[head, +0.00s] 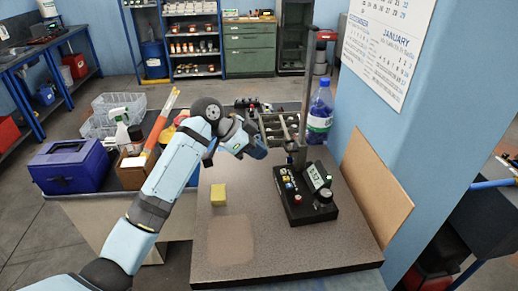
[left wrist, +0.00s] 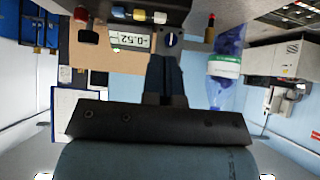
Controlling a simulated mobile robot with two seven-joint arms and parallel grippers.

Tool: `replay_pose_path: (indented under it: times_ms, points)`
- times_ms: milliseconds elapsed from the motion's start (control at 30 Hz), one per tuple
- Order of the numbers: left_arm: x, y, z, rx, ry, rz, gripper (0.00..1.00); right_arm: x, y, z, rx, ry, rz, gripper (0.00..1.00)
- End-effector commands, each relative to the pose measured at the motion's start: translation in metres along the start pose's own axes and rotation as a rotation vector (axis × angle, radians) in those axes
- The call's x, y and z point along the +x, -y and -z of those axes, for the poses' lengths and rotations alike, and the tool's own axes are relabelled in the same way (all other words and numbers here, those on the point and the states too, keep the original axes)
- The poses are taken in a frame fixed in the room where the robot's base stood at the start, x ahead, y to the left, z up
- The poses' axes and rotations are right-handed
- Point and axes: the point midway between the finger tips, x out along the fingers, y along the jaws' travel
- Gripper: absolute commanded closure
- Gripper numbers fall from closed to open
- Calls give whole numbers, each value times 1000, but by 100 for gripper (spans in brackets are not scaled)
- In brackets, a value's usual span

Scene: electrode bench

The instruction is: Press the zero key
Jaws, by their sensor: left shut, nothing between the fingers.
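The black electrode meter (head: 318,208) stands on the grey speckled bench top, with a lit display (head: 319,177) and a large dark knob. Several small coloured keys (head: 287,180) line its left part; their labels are too small to read, so I cannot tell which is the zero key. The left wrist view shows the keys (left wrist: 139,15) and the display (left wrist: 130,38), which seems to read -0.52. My left gripper (head: 262,152) is shut and empty, above and left of the meter, apart from the keys. It also shows in the left wrist view (left wrist: 165,60). My right gripper is not in view.
A vertical stand (head: 303,100) with a holder rises behind the meter. A water bottle (head: 319,112) stands behind, near the blue pillar. A yellow block (head: 218,194) lies left on the bench. A brown board (head: 375,188) leans at the right. The bench front is clear.

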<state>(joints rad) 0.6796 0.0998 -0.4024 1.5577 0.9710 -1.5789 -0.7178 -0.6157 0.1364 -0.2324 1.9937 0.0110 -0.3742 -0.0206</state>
Motion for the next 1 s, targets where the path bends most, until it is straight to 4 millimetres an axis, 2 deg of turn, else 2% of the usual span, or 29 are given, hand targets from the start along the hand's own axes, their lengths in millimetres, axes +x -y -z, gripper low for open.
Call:
replay_pose_path:
  times_ms: [200,400,833,1000]
  points:
    - [41,-1,2,-2,-1,-3,100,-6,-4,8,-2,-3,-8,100]
    - [64,0,1,0,0,-1,100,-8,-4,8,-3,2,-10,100]
    - [71,0,0,0,0,0,100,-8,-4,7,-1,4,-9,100]
    - [82,0,-12,-1,2,-1,100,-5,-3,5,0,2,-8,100]
